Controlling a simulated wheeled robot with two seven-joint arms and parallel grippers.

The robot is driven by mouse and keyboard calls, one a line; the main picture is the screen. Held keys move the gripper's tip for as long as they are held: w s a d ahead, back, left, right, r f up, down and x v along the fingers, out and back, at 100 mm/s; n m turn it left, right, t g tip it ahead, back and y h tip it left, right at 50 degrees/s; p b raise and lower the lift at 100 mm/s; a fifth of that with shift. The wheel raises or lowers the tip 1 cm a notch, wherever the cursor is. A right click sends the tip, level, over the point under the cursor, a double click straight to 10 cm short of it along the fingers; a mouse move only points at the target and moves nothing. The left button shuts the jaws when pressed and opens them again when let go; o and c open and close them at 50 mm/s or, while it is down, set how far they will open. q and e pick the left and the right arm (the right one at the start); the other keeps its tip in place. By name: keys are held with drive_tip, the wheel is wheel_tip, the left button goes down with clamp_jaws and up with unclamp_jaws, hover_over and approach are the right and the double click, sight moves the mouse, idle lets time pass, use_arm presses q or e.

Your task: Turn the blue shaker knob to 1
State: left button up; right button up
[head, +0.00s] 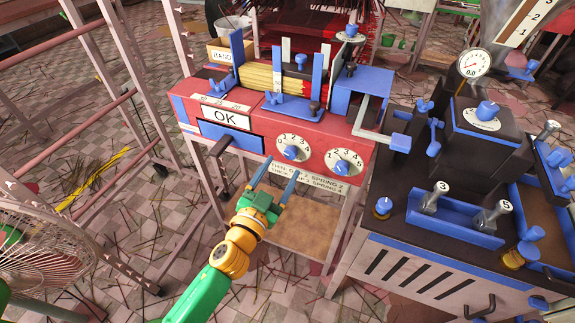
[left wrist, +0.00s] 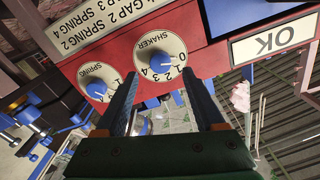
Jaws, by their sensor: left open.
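The blue shaker knob (head: 291,153) is on a round white dial on the front of the red machine, below and right of the OK sign. In the left wrist view, upside down, the shaker knob (left wrist: 160,63) shows beyond and between the fingers, under the word SHAKER. Its exact setting is too small to read surely. My left gripper (head: 280,172) is open and empty, just in front of and below the dial, fingers pointing at the panel. In the left wrist view its fingertips (left wrist: 159,74) lie either side of the knob. I cannot tell whether they touch. My right gripper is not in view.
The blue spring knob (head: 342,165) is on a similar dial close to the right. A blue drawer-like panel (head: 232,137) with a black handle is at the left. The dark bench (head: 400,210) with knobs and levers stands at the right. A fan (head: 40,250) is at lower left.

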sight(289, 156)
use_arm(q)
drive_tip(key=x, duration=0.5)
drive_tip(key=shift+w+f+b, duration=0.1)
drive_tip(key=shift+b, duration=0.25)
clamp_jaws()
drive_tip(key=shift+m, duration=3.4)
unclamp_jaws()
